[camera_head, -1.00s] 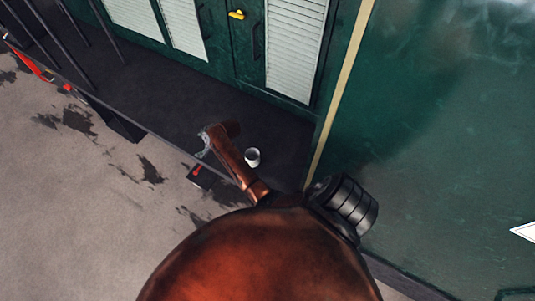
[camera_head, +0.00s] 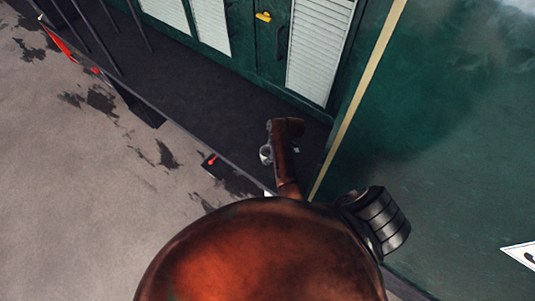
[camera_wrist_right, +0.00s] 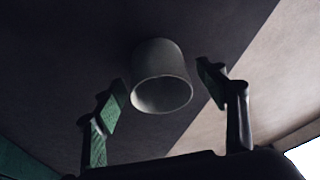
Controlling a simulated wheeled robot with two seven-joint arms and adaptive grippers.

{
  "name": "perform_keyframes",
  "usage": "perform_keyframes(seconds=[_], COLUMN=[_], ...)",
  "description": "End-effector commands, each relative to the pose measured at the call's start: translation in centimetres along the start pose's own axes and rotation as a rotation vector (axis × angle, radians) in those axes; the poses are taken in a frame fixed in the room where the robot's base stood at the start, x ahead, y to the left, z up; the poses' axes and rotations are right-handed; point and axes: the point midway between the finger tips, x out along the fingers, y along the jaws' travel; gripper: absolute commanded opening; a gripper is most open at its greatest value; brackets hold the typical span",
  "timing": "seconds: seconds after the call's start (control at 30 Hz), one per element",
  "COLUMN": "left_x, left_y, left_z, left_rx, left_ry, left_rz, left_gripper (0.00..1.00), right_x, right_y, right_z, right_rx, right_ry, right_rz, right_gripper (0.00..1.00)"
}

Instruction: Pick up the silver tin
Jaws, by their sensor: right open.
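The silver tin (camera_head: 266,155) is a small pale open cup on the dark platform in the head view, partly covered by my right gripper and arm. In the right wrist view the tin (camera_wrist_right: 160,58) is a grey cylinder with its open rim turned towards the camera. My right gripper (camera_wrist_right: 164,92) is open, with one finger on each side of the tin's picture and visible space to both. I cannot tell how far the fingertips are from it in depth. My left gripper is not in view.
The dark platform (camera_head: 190,85) ends at an edge above the grey ground (camera_head: 70,200). A green wall with louvred doors (camera_head: 320,50) stands behind the tin, and a large green panel (camera_head: 450,130) stands to the right. Dark bars (camera_head: 95,35) rise at the upper left.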

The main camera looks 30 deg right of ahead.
Motion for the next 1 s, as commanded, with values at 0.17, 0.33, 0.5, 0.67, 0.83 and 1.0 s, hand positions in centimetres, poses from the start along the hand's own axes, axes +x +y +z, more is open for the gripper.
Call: perform_keyframes(seconds=[0.17,0.33,0.5,0.67,0.83,1.0], left_x=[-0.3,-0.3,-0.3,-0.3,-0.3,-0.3], left_y=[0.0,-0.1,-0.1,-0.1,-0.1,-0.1], left_z=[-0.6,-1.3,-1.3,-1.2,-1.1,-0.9], left_rx=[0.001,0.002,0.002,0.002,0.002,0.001], left_ry=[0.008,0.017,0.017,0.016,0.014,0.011], left_rz=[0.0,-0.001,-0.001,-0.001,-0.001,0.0], left_gripper=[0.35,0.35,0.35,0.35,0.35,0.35], right_x=[1.5,1.7,1.7,1.7,1.7,1.7], right_y=[0.1,0.1,0.1,0.1,0.1,0.1], right_z=[-0.1,0.0,0.0,0.0,0.0,0.0], right_rx=[0.001,0.0,0.0,0.0,0.0,0.0], right_ry=[0.0,0.0,0.0,0.0,0.0,0.0], right_rz=[0.001,0.002,0.002,0.002,0.002,0.002], right_gripper=[0.66,0.66,0.6,0.49,0.37,0.25])
